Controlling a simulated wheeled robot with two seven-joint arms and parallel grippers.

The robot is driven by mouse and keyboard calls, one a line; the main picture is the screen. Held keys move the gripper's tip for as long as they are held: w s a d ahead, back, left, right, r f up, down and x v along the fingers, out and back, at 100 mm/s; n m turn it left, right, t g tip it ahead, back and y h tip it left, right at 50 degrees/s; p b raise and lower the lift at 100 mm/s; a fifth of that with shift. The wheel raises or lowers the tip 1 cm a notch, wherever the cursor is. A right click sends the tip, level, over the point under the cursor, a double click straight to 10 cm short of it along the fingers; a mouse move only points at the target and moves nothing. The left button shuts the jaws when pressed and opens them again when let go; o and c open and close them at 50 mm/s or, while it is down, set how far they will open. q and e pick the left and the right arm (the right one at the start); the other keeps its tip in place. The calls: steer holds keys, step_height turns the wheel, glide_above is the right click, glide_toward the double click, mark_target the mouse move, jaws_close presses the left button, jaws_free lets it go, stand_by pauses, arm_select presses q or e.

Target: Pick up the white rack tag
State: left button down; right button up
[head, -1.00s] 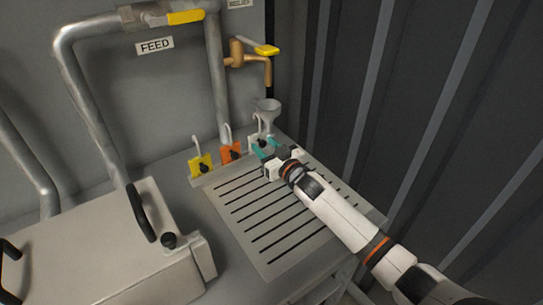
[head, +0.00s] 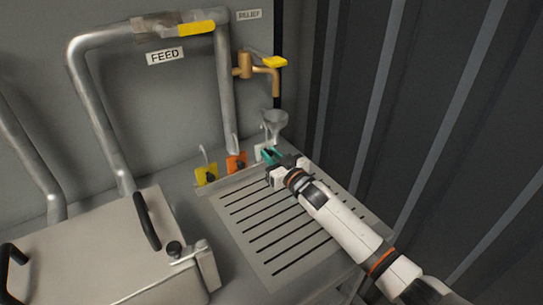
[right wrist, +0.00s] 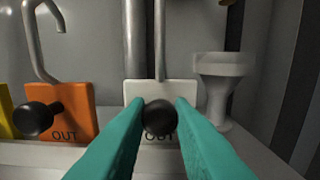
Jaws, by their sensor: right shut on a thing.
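The white rack tag (right wrist: 133,92) stands upright in the right wrist view, with a dark round knob (right wrist: 159,117) on its face, a metal hook rising above it and "OUT" lettering partly hidden. In the head view the tag (head: 259,152) is at the right end of the row of tags. My right gripper (right wrist: 159,112) has its teal fingers on either side of the knob and is shut on it. In the head view this gripper (head: 270,156) reaches the tag from the front right. My left gripper is not in view.
An orange tag (right wrist: 68,112) and a yellow tag (head: 206,174) stand to the left of the white one. A grey funnel (right wrist: 222,80) is close on its right. A slotted drain board (head: 262,222) lies in front. A grey case (head: 95,260) stands at the left.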

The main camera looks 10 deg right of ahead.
mark_target(271, 143)
steer(key=shift+r+p, duration=2)
steer(key=shift+r, duration=0.2)
